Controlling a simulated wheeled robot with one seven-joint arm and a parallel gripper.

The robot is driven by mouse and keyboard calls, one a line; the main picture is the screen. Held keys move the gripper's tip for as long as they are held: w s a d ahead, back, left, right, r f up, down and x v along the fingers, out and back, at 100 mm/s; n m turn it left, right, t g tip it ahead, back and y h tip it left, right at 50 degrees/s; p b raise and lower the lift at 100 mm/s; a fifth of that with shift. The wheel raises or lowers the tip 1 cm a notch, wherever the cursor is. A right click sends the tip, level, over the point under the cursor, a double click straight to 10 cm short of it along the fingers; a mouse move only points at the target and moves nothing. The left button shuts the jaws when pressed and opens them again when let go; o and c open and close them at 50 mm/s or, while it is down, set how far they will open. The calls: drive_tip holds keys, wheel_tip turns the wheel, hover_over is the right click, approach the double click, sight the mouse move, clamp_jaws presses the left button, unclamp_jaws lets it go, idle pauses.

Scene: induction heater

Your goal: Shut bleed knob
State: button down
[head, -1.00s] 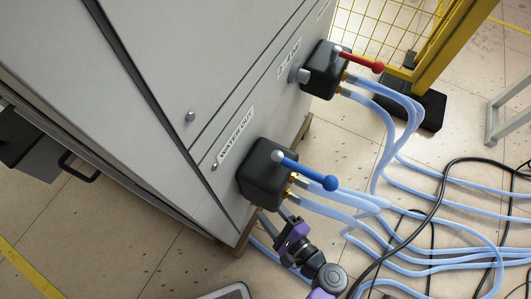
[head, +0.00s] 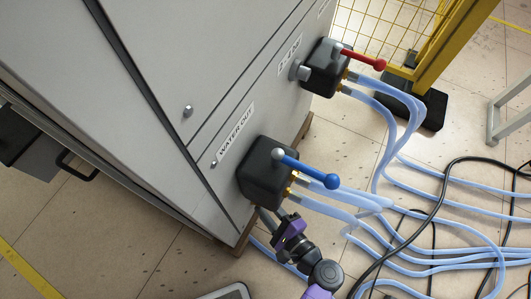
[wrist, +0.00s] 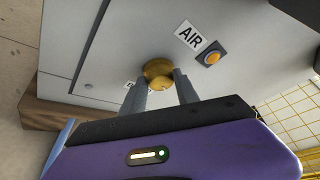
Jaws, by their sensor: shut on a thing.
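The bleed knob, a round brass knob (wrist: 158,70), sits on the grey cabinet face in the wrist view. My gripper (wrist: 160,82) has one finger on each side of it and is shut on it; the fingers partly cover its near side. In the head view my gripper (head: 266,219) is low beside the cabinet, just under the black WATER OUT valve box (head: 264,177). The knob is hidden in that view.
A blue lever (head: 308,169) sticks out above my gripper, and a red lever (head: 362,58) is farther back. Pale blue hoses (head: 395,160) and black cables run over the floor at right. An AIR label (wrist: 190,36) and orange button (wrist: 212,58) are near the knob.

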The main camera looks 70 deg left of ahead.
drive_tip(key=shift+f, duration=0.15)
drive_tip(key=n+g+y+b, duration=0.1)
drive_tip(key=n+y+b, duration=0.1)
drive_tip(key=n, duration=0.2)
drive_tip(key=n+y+b, duration=0.2)
drive_tip(key=n, duration=0.3)
drive_tip(key=f+n+g+y+b, duration=0.1)
drive_tip(key=n+y, duration=0.1)
drive_tip(key=n, duration=0.2)
drive_tip(key=shift+a+f+n+g+b, duration=0.1)
drive_tip(key=shift+n+g+b, duration=0.2)
drive_tip(key=shift+b, duration=0.1)
drive_tip(key=shift+n, duration=0.4)
drive_tip(key=c, duration=0.9)
unclamp_jaws()
drive_tip(key=shift+w+f, duration=0.1)
